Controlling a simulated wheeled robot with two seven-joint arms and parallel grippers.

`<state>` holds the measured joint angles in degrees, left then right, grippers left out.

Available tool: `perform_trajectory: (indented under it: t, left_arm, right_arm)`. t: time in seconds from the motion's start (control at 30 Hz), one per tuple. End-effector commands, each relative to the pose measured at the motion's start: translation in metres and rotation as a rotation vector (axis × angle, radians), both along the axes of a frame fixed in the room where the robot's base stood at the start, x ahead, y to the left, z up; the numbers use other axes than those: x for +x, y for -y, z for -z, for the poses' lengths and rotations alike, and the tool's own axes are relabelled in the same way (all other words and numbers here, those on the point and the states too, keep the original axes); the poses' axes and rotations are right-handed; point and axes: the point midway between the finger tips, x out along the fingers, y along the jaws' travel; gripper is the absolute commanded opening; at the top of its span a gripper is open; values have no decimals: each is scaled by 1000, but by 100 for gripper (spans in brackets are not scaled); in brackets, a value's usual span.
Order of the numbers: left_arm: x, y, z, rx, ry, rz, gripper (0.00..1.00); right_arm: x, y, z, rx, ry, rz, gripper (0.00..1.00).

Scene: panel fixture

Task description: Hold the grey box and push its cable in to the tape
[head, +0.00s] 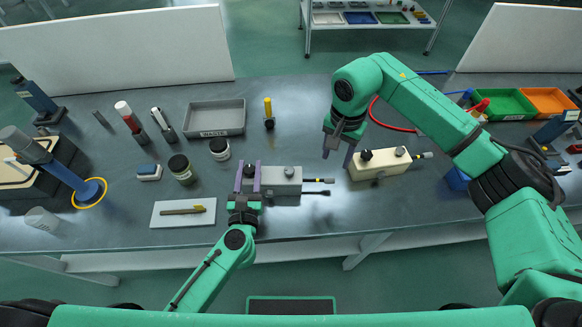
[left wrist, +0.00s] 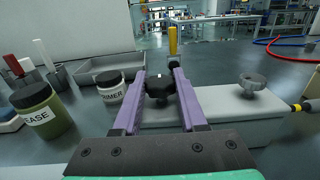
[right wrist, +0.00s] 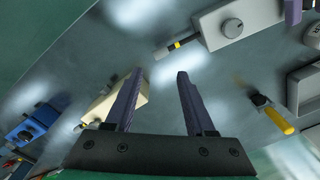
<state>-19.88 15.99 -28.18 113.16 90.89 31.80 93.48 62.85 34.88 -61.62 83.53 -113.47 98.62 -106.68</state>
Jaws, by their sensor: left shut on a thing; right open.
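The grey box (head: 283,179) lies on the bench with a grey knob on top; it also shows in the left wrist view (left wrist: 238,108) and right wrist view (right wrist: 240,22). My right gripper (head: 337,148) is open and empty, above the bench, apart from the cable and near a cream box.
The cream box (head: 378,163) with its own yellow-banded plug lies right of the grey box. Two jars (head: 182,168), a waste tray (head: 214,118) and a yellow-handled tool (head: 268,112) stand left and behind. Bench front of the cable is clear.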

Motion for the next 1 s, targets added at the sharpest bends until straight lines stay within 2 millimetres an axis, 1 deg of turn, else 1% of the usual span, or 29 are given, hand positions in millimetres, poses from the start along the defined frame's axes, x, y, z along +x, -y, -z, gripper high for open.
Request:
perform_trajectory:
  t: [0.07,0.13,0.17,0.23,0.37,0.4,0.5,0.6,0.67,0.77,1.0]
  left_arm:
    - [0,0,1,0,-1,0,0]
    - [0,0,1,0,-1,0,0]
    - [0,0,1,0,-1,0,0]
    - [0,0,1,0,-2,0,0]
    - [0,0,1,0,-2,-1,0]
    - [0,0,1,0,-2,-1,0]
    - [0,0,1,0,-2,0,0]
    - [0,0,1,0,-2,1,0]
    - [0,0,1,0,-1,1,0]
    - [0,0,1,0,-1,0,0]
    - [0,0,0,0,-1,0,0]
  right_arm:
    - [-1,0,1,11,-3,15,55]
    - [-5,0,3,53,-11,76,55]
    - [-7,0,3,81,-15,120,55]
    - [-12,2,3,166,-28,264,55]
    - [-18,21,-1,316,-53,597,55]
    - [-19,29,-4,350,-56,691,55]
    - [-21,46,-9,407,-61,869,55]
    - [-21,54,-11,431,-61,954,55]
    - [-20,54,-8,436,-61,967,55]
    - [-18,47,6,436,-64,967,55]
    - [-10,23,62,437,-65,965,55]
